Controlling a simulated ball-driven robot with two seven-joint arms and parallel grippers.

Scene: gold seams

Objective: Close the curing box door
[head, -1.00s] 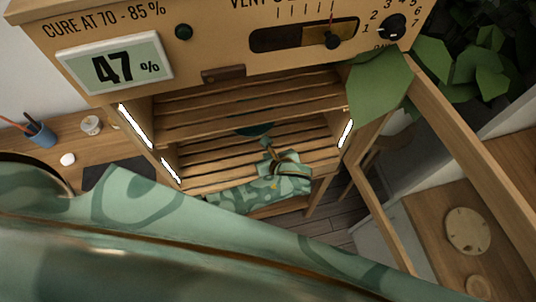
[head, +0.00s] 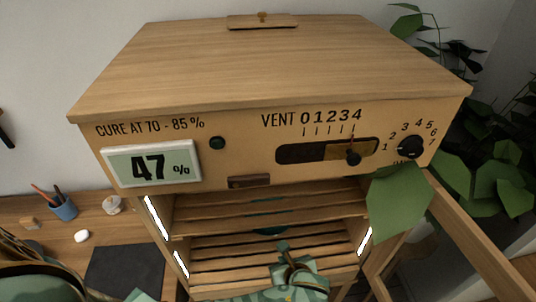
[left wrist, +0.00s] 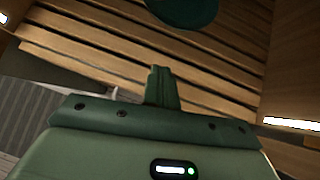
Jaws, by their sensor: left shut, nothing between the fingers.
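The curing box (head: 290,70) is a wooden cabinet with a slatted interior, and its front opening is uncovered. Its door (head: 475,240) stands open, a wooden frame swung out to the right, partly cut off by the picture edge. My left gripper (head: 283,248) is at the lower middle of the head view, in front of the opening and left of the door. In the left wrist view its fingers (left wrist: 163,80) are shut and empty, with slatted shelves beyond them. I do not see my right gripper.
A dark green round object (left wrist: 185,10) sits on a shelf inside the box. A large leaf (head: 398,205) hangs by the box's right front corner, near the door. A blue pen cup (head: 62,207) and a white jar (head: 112,204) stand on the left worktop.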

